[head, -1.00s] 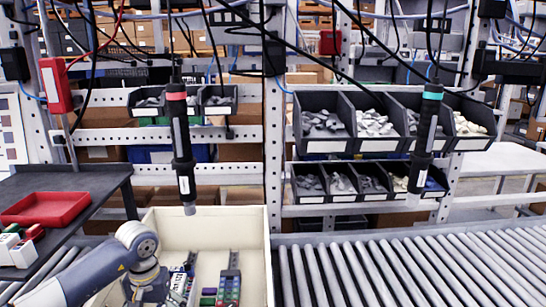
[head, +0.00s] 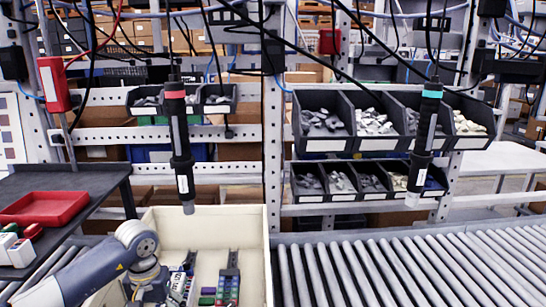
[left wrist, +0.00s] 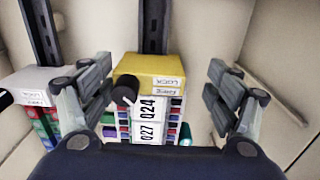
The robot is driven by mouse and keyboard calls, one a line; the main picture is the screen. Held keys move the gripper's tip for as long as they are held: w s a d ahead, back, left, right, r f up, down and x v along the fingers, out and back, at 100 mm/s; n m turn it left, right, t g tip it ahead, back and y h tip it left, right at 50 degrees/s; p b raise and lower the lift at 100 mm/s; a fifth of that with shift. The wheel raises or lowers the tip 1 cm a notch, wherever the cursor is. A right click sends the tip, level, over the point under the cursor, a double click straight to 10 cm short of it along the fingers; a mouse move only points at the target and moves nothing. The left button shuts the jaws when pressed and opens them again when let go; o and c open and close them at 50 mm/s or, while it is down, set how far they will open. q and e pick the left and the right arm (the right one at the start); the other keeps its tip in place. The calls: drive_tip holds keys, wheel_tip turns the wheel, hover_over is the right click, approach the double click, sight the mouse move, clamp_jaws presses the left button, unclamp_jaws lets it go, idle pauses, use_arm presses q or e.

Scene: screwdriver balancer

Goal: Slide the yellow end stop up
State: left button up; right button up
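The yellow end stop (left wrist: 150,70) sits at the top of a column of terminal blocks (left wrist: 150,118) labelled Q24 and Q27, on a dark rail (left wrist: 154,25). The rail's bare stretch runs on above it. My left gripper (left wrist: 158,82) is open, with one finger on each side of the yellow end stop and visible gaps between. A black knob (left wrist: 124,90) overlaps the end stop's lower left. In the head view my left arm reaches into the cream box, and the end stop's yellow cannot be made out there. My right gripper is not in view.
A second rail (left wrist: 40,30) with a grey end stop (left wrist: 38,80) and coloured blocks stands close on the left. The cream box's walls (head: 257,225) surround both rails. A screwdriver (head: 180,140) hangs above the box. A roller conveyor (head: 400,265) lies to the right.

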use_arm(q)
drive_tip(key=shift+r, duration=0.15)
drive_tip(key=shift+r+p, duration=0.45)
drive_tip(key=shift+r, duration=0.4)
drive_tip(key=shift+r, duration=0.1)
drive_tip(key=shift+r, duration=0.35)
wheel_tip(320, 180, up, 11)
drive_tip(key=p, duration=0.6)
drive_tip(key=shift+s, duration=0.45)
drive_tip(key=shift+f, duration=0.2)
